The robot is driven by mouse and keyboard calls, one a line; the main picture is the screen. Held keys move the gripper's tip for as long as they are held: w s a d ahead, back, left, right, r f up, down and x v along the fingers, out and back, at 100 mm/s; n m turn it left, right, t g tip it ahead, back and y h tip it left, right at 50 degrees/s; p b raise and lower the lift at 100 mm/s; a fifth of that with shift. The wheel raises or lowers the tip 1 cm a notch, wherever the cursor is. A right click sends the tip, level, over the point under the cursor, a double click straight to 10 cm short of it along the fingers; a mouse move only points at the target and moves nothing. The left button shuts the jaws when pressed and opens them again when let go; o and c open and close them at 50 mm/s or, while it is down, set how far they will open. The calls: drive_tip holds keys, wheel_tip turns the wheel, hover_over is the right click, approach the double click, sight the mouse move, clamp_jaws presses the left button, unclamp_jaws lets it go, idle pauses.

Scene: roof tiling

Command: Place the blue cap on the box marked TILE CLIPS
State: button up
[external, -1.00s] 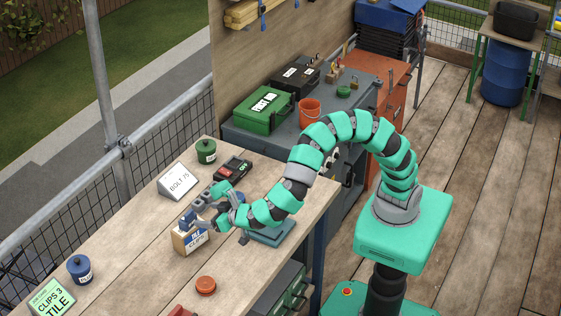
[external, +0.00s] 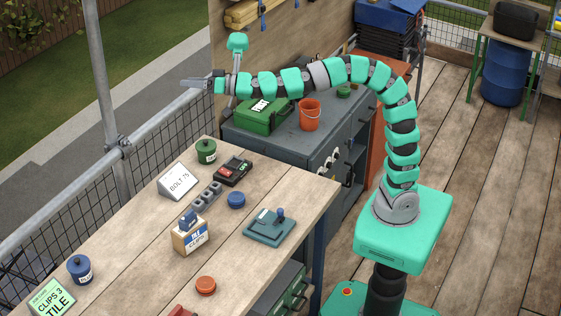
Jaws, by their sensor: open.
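A round blue cap (external: 236,200) lies on the workbench (external: 150,265), right of a grey block with holes. A small cardboard box (external: 190,238) with a blue and white label stands nearer the front; its lettering is too small to read. A small blue piece (external: 188,220) sits on top of this box. A green card (external: 52,298) at the front left reads CLIPS 3 TILE. A blue tin (external: 80,268) stands behind the card. My gripper (external: 185,82) is open and empty, high above the back of the bench, pointing left, clear of everything.
A white BOLT 75 sign (external: 178,181), a green tin (external: 206,151), a black and red device (external: 232,172), a blue-grey stand (external: 269,226) and an orange-red disc (external: 205,286) are on the bench. A green case (external: 262,117) and orange bucket (external: 309,115) stand on the cabinet behind.

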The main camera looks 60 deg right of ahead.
drive_tip(key=s+d+r+n, duration=0.1)
drive_tip(key=s+d+r, duration=0.1)
drive_tip(key=d+r, duration=0.4)
drive_tip(key=s+d+r+n, duration=0.1)
drive_tip(key=s+d+r, duration=0.25)
drive_tip(key=d, duration=0.45)
drive_tip(key=s+d+r+m+h, duration=0.1)
drive_tip(key=s+d+h, duration=0.3)
drive_tip(key=d, duration=0.5)
drive_tip(key=s+d+r+m+g+h, duration=0.1)
drive_tip(key=s+d+h, duration=0.2)
drive_tip(key=s+d, duration=0.3)
drive_tip(key=d, duration=0.3)
drive_tip(key=shift+d+r+h, duration=0.15)
drive_tip(key=shift+r+h, duration=0.15)
drive_tip(key=shift+h, duration=0.1)
